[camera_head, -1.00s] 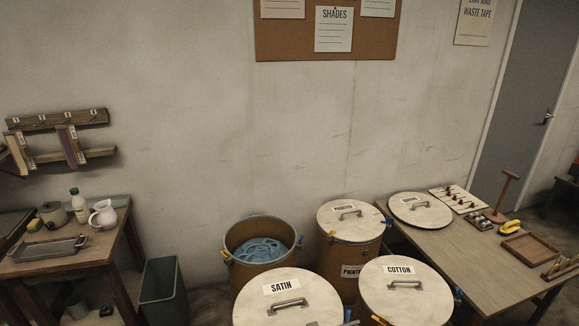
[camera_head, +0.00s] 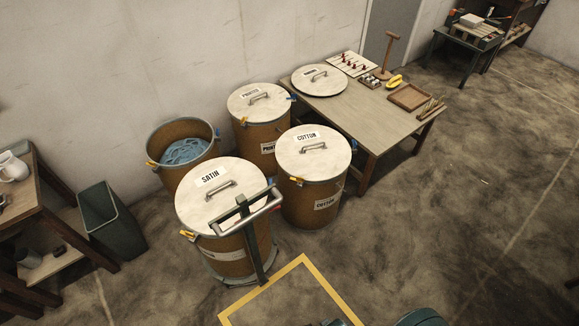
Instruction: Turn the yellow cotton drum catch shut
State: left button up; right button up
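The cotton drum (camera_head: 312,200) stands right of the satin drum, its pale lid (camera_head: 312,158) on top with a COTTON label and a metal handle. A small yellow catch (camera_head: 297,181) sits at the front left of its rim. A blue catch shows at the rim's right side. I cannot tell at this size how the yellow catch is turned. Neither gripper shows; only dark green parts at the bottom edge, probably mine, are in view.
The satin drum (camera_head: 220,195) stands on a wheeled dolly with an upright handle (camera_head: 248,215) in front. An open drum (camera_head: 183,152) and a printed drum (camera_head: 262,105) stand behind. A table (camera_head: 350,115) is at the back right. Yellow floor tape (camera_head: 265,285) lies in front; the floor at right is clear.

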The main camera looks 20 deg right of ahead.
aim_at(299, 179)
jog(key=i+l+u, duration=0.1)
jog(key=l, duration=0.45)
jog(key=i+l, duration=0.15)
jog(key=l, duration=0.4)
jog(key=i+l+u, duration=0.15)
jog(key=l, duration=0.4)
jog(key=l+u, duration=0.1)
jog(key=l, duration=0.45)
jog(key=i+l, duration=0.15)
jog(key=l, duration=0.45)
jog(key=j+u, duration=0.05)
